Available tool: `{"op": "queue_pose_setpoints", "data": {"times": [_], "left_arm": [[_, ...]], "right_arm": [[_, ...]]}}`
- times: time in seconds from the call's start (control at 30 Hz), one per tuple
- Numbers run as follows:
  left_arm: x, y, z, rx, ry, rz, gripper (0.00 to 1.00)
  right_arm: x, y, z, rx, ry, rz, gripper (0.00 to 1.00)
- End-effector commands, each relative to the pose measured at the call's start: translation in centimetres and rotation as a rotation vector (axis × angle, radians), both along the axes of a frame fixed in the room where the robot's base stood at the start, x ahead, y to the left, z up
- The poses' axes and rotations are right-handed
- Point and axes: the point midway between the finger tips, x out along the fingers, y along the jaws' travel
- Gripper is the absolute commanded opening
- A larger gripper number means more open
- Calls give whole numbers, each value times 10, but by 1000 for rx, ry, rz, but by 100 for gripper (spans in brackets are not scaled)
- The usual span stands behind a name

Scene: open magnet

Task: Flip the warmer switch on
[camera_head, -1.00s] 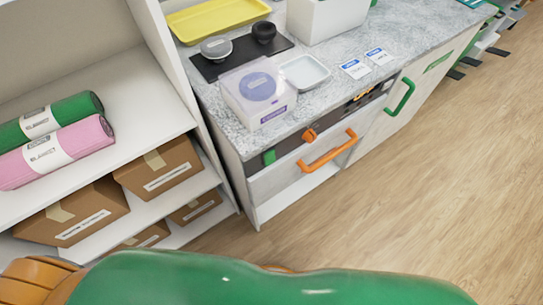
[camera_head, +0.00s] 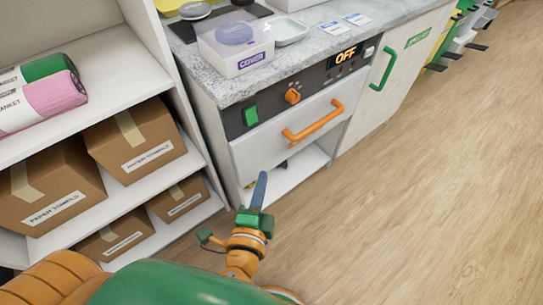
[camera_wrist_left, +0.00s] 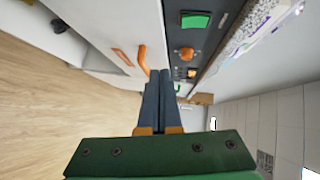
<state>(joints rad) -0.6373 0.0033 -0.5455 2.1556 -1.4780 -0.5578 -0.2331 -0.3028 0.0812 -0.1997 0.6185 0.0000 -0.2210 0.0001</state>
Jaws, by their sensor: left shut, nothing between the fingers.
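The warmer is built into the counter and has a dark control panel (camera_head: 268,107). A green switch (camera_head: 250,116) sits at the panel's left end. An orange knob (camera_head: 292,96) is to its right, and a display (camera_head: 346,56) reads OFF. My left gripper (camera_head: 261,178) is shut and empty, below and in front of the warmer drawer, apart from the switch. In the left wrist view the shut fingers (camera_wrist_left: 161,75) point toward the warmer front, with the green switch (camera_wrist_left: 195,20) beyond them. My right gripper is not in view.
An orange drawer handle (camera_head: 314,122) sticks out below the panel, and a green handle (camera_head: 384,68) is on the cabinet door to the right. Shelves with cardboard boxes (camera_head: 136,140) stand at the left. The wood floor in front is clear.

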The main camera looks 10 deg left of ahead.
Motion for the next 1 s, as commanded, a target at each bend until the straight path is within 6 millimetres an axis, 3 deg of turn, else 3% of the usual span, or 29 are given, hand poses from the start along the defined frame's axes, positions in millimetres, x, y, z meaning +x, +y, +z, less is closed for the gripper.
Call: {"op": "queue_pose_setpoints", "data": {"times": [0.1, 0.17, 0.53, 1.0], "left_arm": [[0, 9, 28, 37, -84, 36, 0], [0, 12, 35, 46, -102, 45, 0], [6, 12, 39, 50, -106, 45, 0], [101, 24, 32, 49, -106, 46, 0]], "right_arm": [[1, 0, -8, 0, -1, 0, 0], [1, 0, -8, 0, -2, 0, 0], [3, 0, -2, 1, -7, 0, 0], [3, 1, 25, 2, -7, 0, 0]]}}
